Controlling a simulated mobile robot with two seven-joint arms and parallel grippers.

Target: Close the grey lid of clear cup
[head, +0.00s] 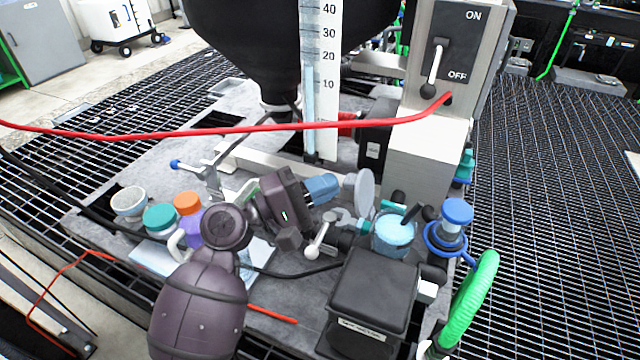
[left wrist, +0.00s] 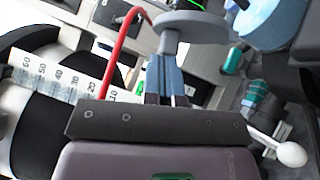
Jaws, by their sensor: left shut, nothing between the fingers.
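The clear cup (head: 394,240) holds light blue contents and stands at the right of the grey work surface. Its grey lid (head: 365,192) stands open, nearly upright, at the cup's left rim. My left gripper (head: 338,184) has blue fingers, shut and empty, just left of the lid. In the left wrist view the shut fingers (left wrist: 170,62) point at the round grey lid (left wrist: 195,26), close to its knob. I cannot tell whether they touch. The cup (left wrist: 272,22) shows at the upper right there, partly cut off. My right gripper is not in view.
A blue-capped container (head: 456,213) stands right of the cup, and a black box (head: 372,300) in front. A red cable (head: 250,128) crosses behind my arm. Jars with orange (head: 187,202) and green (head: 160,217) lids stand at left. A white-knobbed lever (head: 318,243) is below the gripper.

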